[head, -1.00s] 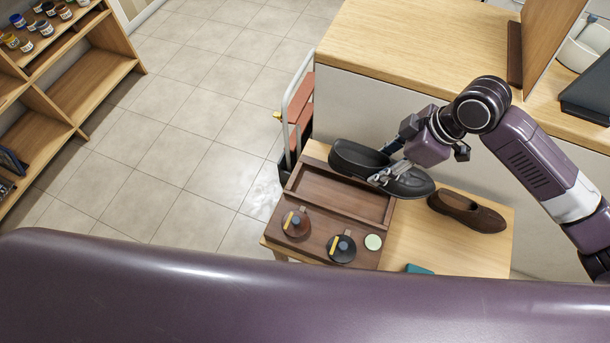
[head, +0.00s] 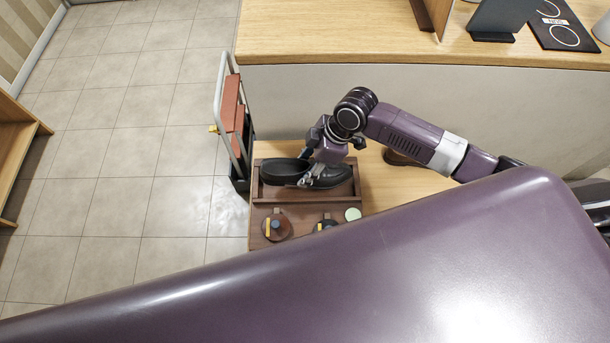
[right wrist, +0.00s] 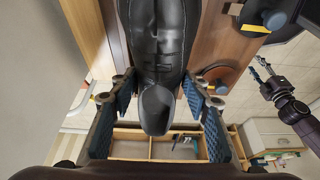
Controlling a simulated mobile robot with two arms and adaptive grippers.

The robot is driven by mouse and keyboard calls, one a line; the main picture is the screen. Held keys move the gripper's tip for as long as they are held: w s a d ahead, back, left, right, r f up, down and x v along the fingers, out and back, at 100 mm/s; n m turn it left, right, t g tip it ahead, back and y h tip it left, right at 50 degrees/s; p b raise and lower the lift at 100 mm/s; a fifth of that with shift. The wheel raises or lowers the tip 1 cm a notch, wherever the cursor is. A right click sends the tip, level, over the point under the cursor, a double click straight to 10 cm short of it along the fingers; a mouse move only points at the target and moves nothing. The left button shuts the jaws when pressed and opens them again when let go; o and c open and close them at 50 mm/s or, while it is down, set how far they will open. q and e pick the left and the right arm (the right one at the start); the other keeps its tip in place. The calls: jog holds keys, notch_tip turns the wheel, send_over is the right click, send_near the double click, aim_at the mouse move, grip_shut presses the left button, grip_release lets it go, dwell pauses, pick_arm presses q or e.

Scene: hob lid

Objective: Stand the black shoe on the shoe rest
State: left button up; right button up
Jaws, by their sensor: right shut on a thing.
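The black shoe (head: 283,171) is over the recess of the dark wooden shoe rest (head: 268,203) in the head view, lying lengthwise along it. Whether its sole touches the rest cannot be told. My right gripper (head: 310,180) is shut on the black shoe. In the right wrist view the shoe (right wrist: 157,40) is between the gripper's blue-padded fingers (right wrist: 160,120), opening nearest the camera. My left gripper (right wrist: 262,80) shows small at the right of the right wrist view; its opening is unclear. It is not in the head view.
A brown shoe (head: 400,159) is mostly hidden behind my right arm. A brown tin (head: 278,230), a dark tin (head: 325,226) and a pale round tin (head: 353,214) are by the rest's front. A trolley (head: 232,120) stands left; a counter (head: 330,50) stands behind.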

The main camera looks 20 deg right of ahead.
jog(key=shift+f, duration=0.8)
notch_tip(320, 180, down, 4)
pick_arm(q)
jog(key=shift+w+a, duration=0.15)
jog(key=shift+a, duration=0.15)
jog(key=shift+d+f, duration=0.1)
jog(key=shift+f, duration=0.05)
pick_arm(e)
jog(key=shift+f, duration=0.15)
jog(key=o, duration=1.3)
pick_arm(q)
jog(key=shift+d, duration=0.1)
pick_arm(e)
jog(key=shift+o, duration=0.2)
